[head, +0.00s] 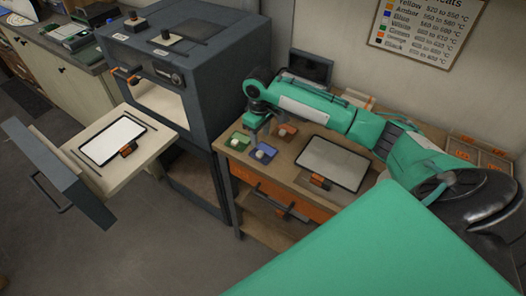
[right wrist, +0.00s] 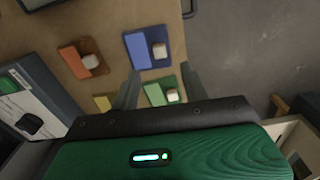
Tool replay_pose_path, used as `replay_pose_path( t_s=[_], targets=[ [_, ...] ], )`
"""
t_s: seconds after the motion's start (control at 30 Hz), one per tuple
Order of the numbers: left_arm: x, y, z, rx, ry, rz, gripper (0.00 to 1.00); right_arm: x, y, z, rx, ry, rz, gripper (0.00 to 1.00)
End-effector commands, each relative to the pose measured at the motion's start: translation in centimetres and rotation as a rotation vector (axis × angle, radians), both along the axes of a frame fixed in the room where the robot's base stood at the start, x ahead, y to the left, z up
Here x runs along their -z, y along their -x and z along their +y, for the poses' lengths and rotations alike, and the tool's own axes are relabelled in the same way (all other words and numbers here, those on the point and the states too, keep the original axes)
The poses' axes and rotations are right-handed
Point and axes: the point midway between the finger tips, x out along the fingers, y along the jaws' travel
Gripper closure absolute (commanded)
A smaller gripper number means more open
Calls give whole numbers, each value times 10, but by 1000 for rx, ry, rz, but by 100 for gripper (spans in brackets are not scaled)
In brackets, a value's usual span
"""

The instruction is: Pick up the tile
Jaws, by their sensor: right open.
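Small coloured tiles, each with a pale block on it, lie on the wooden table: a green tile (head: 234,138), a blue tile (head: 267,149) and an orange tile (head: 290,129). In the right wrist view the green tile (right wrist: 154,94), blue tile (right wrist: 138,50) and orange tile (right wrist: 74,62) show, plus part of a yellow piece (right wrist: 102,103). My right gripper (right wrist: 160,76) is open and empty. Its fingers point down over the tiles, with the green and blue ones between or just beyond them. In the head view this gripper (head: 259,130) is small and dark. My left gripper is not in view.
A grey panel with an orange handle (head: 333,163) lies on the table. The dark kiln (head: 180,60) stands to the left, its drawer (head: 85,170) out with a white panel (head: 112,139) on it. A compartment tray (head: 480,155) is at the right.

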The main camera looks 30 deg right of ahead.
Motion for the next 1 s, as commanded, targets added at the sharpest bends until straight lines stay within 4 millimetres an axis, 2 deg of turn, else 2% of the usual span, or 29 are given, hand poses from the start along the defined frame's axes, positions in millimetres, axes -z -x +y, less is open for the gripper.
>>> replay_pose_path(
  t_s=[0.1,0.37,0.53,0.7,0.97,1.0],
  targets=[
    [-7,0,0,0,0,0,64,18,0,0,1,-1,1,55],
    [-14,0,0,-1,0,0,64,37,-1,0,0,-1,0,55],
    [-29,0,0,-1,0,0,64,59,-3,0,1,0,2,55],
    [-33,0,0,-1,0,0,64,80,-3,1,0,1,-1,55],
    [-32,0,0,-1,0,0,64,84,-3,0,-1,0,-2,55],
    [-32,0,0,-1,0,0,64,84,-3,0,-1,0,-2,60]
  ],
)
